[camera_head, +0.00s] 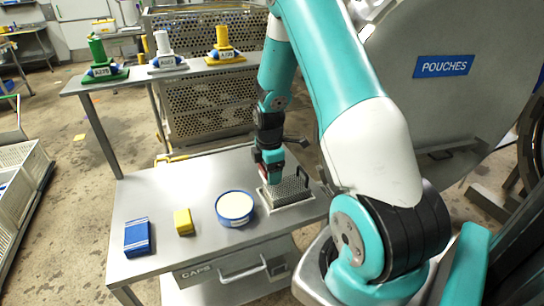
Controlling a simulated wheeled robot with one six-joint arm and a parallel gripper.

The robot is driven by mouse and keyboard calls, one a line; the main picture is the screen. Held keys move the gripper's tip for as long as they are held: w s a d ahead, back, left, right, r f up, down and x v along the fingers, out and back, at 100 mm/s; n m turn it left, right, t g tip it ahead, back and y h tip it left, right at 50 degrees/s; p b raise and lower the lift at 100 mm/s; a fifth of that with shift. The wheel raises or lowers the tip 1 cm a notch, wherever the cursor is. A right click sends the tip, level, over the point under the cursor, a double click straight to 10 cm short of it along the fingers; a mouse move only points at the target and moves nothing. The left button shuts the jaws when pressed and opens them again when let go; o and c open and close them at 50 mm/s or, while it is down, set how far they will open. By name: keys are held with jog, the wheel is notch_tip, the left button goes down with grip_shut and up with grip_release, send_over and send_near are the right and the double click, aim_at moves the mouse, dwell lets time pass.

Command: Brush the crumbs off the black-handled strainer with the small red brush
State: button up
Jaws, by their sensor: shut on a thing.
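The strainer (289,191) is a grey metal mesh piece with a black handle (302,178) at its right side. It rests on the right part of the steel table. My gripper (271,172) points down over the strainer's left end and is shut. A small dark red bit shows at the jaws, which fits the small red brush, though most of it is hidden by the jaws. I cannot tell whether its bristles touch the mesh. Crumbs are too small to make out.
On the steel table (160,200) stand a blue-rimmed tub (235,208) with pale contents, a yellow block (183,222) and a blue box (137,237). A shelf behind holds green, white and yellow-topped items (225,46). The large retort door (450,100) stands at right.

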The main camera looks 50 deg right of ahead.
jog(key=shift+r+p, duration=1.1)
jog(key=shift+r, duration=0.55)
